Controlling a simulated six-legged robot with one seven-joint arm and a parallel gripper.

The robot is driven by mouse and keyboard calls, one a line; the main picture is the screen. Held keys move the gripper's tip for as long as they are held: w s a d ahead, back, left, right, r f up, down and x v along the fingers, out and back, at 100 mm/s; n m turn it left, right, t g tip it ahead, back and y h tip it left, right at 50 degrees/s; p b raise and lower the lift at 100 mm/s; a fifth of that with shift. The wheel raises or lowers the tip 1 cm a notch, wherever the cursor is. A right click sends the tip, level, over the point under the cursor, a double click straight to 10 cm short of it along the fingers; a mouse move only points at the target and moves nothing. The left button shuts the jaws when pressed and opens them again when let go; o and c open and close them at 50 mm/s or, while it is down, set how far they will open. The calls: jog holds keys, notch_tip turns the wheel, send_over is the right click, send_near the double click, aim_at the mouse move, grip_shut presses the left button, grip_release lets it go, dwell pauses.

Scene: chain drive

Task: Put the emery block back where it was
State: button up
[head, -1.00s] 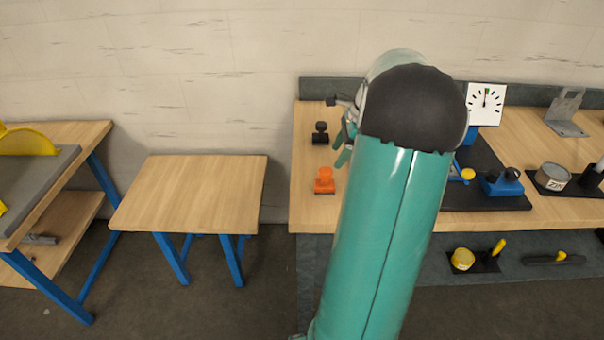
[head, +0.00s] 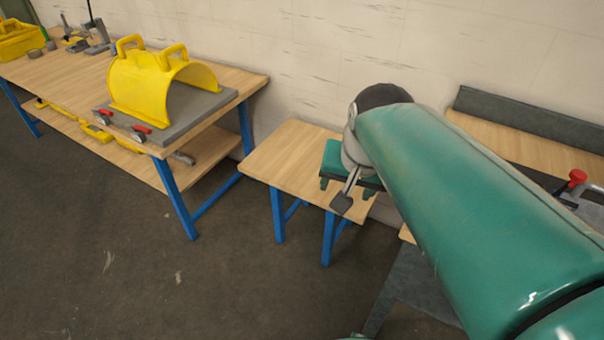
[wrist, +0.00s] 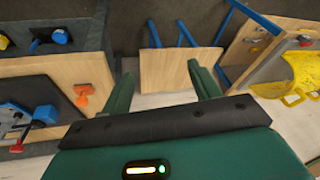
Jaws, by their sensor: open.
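I cannot pick out an emery block for certain in any view now. My gripper (head: 346,188) is over the front right part of the small wooden table (head: 284,158) in the head view. In the wrist view my gripper (wrist: 162,82) has its two green fingers wide apart with nothing between them. The small table (wrist: 166,68) shows beyond the fingertips. An orange object with a knob (wrist: 83,93) is on the wooden workbench at the left of the wrist view. My arm hides much of the right side of the head view.
A long workbench (head: 215,120) stands at the left, with a yellow curved guard (head: 150,85) on a grey plate. Another bench (head: 530,150) at the right bears a red knob (head: 577,176). Open floor (head: 140,270) lies in front.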

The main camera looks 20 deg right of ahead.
jog(key=s+a+f+n+t, duration=0.1)
jog(key=s+a+n, duration=0.4)
jog(key=a+n, duration=0.1)
jog(key=shift+y, duration=0.3)
jog(key=shift+a+f, duration=0.1)
jog(key=c, duration=0.5)
jog(key=shift+c, duration=0.3)
